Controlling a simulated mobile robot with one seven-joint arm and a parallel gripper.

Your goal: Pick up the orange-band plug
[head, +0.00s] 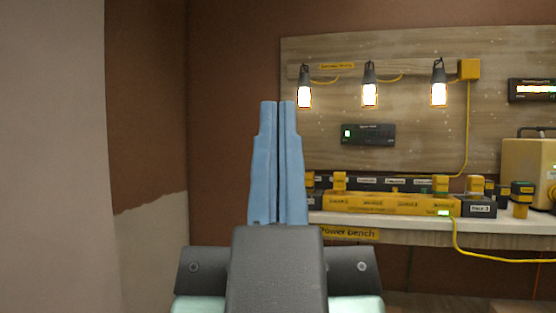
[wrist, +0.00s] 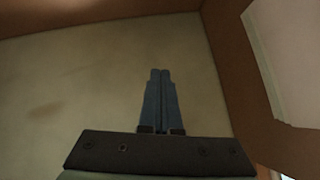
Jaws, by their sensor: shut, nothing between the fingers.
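My gripper (head: 278,104) has blue fingers that point up, pressed together with nothing between them. It stands in front of the left end of the bench and is apart from it. In the wrist view my gripper (wrist: 160,71) is also shut, against a plain pale surface. Several small yellow and dark plugs stand on the bench, among them a plug in the strip's left part (head: 340,181), one further right (head: 440,184) and one near the right end (head: 521,192). They are too small for me to tell which has an orange band. No plug shows in the wrist view.
A yellow power strip (head: 385,205) lies along the power bench (head: 400,226), with a dark strip behind it. Three lit lamps (head: 370,94) hang on a wooden board (head: 420,125). A yellow cable (head: 468,130) runs down the board. A beige box (head: 528,165) stands right.

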